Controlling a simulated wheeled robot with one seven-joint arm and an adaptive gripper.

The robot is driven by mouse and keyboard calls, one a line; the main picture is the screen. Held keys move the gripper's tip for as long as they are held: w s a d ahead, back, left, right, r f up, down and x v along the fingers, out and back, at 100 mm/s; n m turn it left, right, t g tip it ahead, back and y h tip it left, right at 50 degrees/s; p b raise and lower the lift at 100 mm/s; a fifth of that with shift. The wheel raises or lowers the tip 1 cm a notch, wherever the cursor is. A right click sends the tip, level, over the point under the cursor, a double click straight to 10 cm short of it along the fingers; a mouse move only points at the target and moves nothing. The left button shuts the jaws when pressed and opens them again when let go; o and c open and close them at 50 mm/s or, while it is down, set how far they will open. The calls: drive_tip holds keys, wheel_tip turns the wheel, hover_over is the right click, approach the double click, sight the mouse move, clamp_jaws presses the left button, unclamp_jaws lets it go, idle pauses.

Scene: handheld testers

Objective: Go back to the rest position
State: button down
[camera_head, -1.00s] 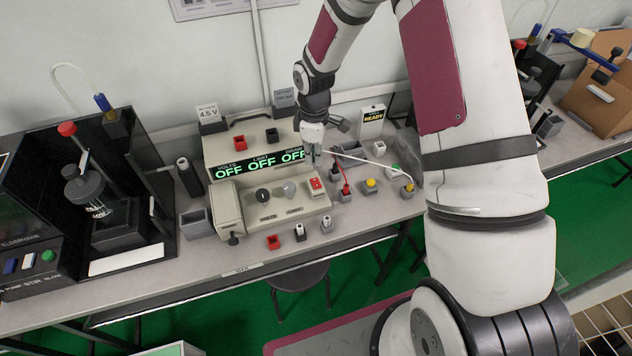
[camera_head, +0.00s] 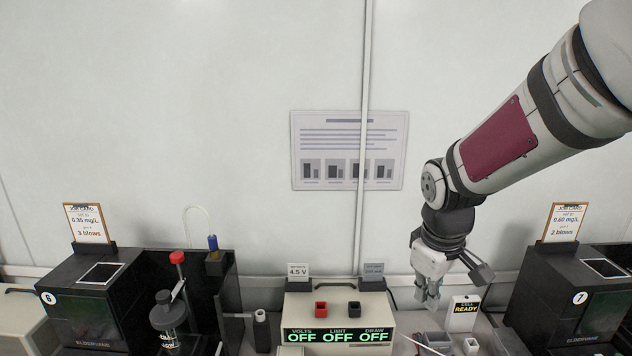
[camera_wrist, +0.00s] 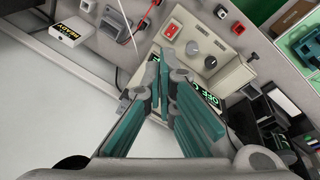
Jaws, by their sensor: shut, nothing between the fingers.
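My gripper (camera_head: 428,298) hangs from the raised arm at the right of centre in the head view, in front of the wall and above the bench. In the wrist view my gripper (camera_wrist: 163,70) shows its two teal-lined fingers meeting at the tips, with nothing between them. The beige power supply (camera_head: 337,318), its displays reading OFF, stands left of and below the gripper. It also shows behind the fingers in the wrist view, with knobs and a red switch on its panel (camera_wrist: 190,28).
A white "CELL READY" box (camera_head: 465,313) stands just right of the gripper. Black testers numbered 6 (camera_head: 90,300) and 7 (camera_head: 575,305) stand at left and right. A poster (camera_head: 349,150) hangs on the wall. The space above the bench left of the arm is clear.

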drive_tip(key=s+r+m+t, duration=0.1)
drive_tip(key=s+r+m, duration=0.1)
drive_tip(key=s, duration=0.4)
drive_tip(key=s+r+m+t, duration=0.1)
drive_tip(key=s+r+m, duration=0.1)
drive_tip(key=s+r, duration=0.3)
drive_tip(key=s+a+r+m+t+y, duration=0.1)
drive_tip(key=s+r, duration=0.3)
drive_tip(key=s, duration=0.5)
drive_tip(key=shift+m, duration=0.9)
